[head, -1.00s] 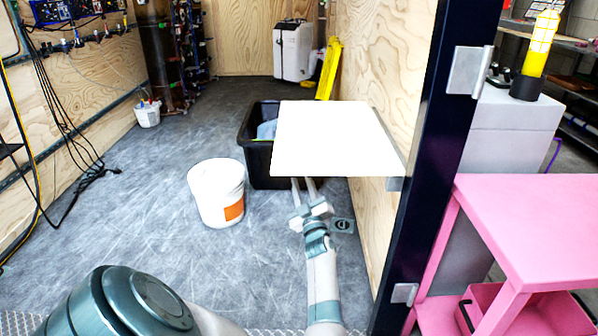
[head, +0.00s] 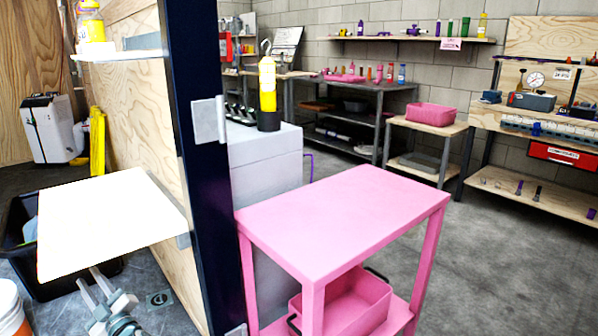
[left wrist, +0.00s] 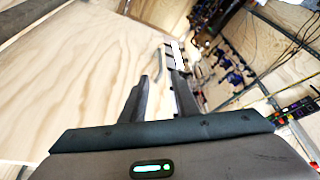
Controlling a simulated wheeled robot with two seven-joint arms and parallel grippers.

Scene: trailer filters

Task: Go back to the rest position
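My left gripper (head: 95,286) is in the lower left of the head view, just below and in front of a white board (head: 105,222) fixed to the plywood wall. Its two fingers stand apart with nothing visible between them. In the left wrist view the two dark fingers (left wrist: 160,95) are also apart, in front of plywood. Whether the fingertips touch the board cannot be told. My right gripper is not in view.
A dark door post (head: 200,150) stands right of the board. Beyond it are a pink cart (head: 345,212) and a grey cabinet (head: 265,160). A black bin (head: 60,285) is partly hidden behind the board. A white bucket (head: 10,310) is cut off at left. Floor at right is clear.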

